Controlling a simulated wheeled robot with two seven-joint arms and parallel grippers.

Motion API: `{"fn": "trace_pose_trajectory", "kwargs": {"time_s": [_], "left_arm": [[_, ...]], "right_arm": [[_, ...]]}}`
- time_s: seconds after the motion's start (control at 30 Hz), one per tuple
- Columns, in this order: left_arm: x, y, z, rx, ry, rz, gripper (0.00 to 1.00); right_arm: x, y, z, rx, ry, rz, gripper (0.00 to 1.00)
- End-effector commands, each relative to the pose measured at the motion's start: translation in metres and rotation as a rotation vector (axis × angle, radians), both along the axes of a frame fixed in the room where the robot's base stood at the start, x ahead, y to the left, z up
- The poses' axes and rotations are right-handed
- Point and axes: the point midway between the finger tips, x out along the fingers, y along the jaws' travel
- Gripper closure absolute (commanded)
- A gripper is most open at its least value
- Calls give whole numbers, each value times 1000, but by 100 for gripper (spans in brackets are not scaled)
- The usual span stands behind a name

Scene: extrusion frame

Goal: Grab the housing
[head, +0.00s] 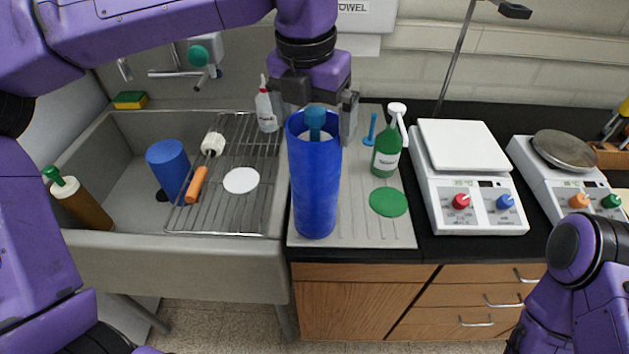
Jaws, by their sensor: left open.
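A tall blue open-topped cylinder (315,190), which looks like the housing, stands upright on the grey ribbed drainboard right of the sink. My left gripper (318,110) points down at the cylinder's top. Its fingers are spread, one to each side of the rim, and it is open. Whether the fingers touch the wall cannot be told. A shorter blue cylinder (168,167) stands in the sink. Only links of my right arm show at the lower right; its gripper is out of view.
A green spray bottle (387,150) and a green disc (388,201) are close right of the tall cylinder. A white wash bottle (266,108) stands behind left, by the wire rack (245,205). A white scale (470,195) stands further right. The sink (120,130) is left.

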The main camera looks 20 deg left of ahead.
Motion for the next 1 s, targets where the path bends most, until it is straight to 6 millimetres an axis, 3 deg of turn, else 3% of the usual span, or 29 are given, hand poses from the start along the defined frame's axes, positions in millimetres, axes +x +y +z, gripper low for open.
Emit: {"fn": "trace_pose_trajectory", "kwargs": {"time_s": [0.13,0.37,0.4,0.6,0.67,1.0], "left_arm": [[3,-1,-19,1,1,-3,0],[4,-2,-23,-1,-1,-2,0],[4,-2,-23,-1,-1,-2,6],[4,-2,-23,0,-1,-3,72],[4,-2,-22,-1,-3,-3,88],[5,-2,-17,-1,-4,-3,88]], "right_arm": [[0,0,7,0,-1,0,56],[0,0,6,-1,-1,0,56],[0,0,6,-1,-1,0,56],[0,0,6,-1,-1,0,56],[0,0,6,-1,-1,0,56],[0,0,2,-1,-1,0,56]]}}
